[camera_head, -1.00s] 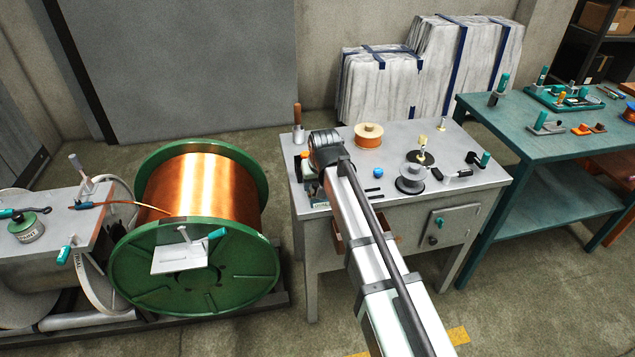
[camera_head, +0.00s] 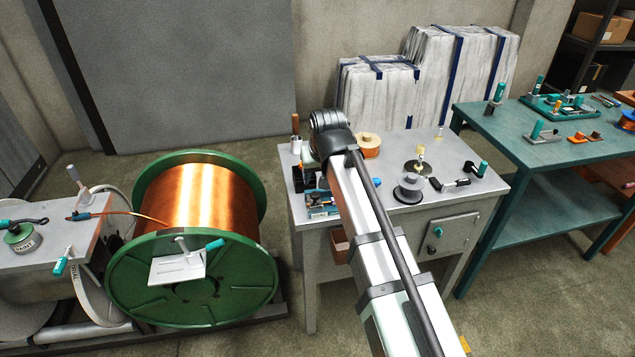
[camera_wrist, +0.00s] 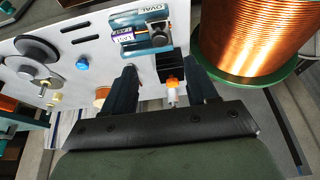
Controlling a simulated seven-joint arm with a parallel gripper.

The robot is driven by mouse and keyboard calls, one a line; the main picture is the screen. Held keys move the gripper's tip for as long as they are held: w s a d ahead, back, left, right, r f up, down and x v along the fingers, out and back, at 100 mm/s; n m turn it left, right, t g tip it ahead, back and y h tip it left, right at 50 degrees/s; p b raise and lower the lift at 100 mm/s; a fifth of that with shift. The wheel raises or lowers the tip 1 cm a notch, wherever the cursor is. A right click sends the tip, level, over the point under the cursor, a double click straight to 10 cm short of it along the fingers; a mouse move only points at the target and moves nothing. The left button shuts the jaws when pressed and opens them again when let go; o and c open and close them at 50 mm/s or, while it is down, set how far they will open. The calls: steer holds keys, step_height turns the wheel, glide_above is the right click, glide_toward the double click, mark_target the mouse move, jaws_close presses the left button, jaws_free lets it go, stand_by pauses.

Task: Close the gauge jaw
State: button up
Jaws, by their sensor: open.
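The gauge is a small teal device with a pale label and metal parts. It shows in the wrist view (camera_wrist: 128,24) just beyond my fingertips, and in the head view (camera_head: 316,211) at the front left corner of the grey workbench. A metal piece (camera_wrist: 160,39) at its lower right may be the jaw; its gap is too small to read. My gripper (camera_wrist: 162,65) is open above the bench, with nothing held. In the head view my arm hides my fingers.
A black block (camera_wrist: 170,70) and an orange-and-white item lie between my fingers' lines in the wrist view. A blue knob (camera_wrist: 82,63) and dark spools are to the left. The green copper reel (camera_head: 195,240) stands left of the bench (camera_head: 400,142).

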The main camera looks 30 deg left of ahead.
steer(key=shift+v, duration=1.4)
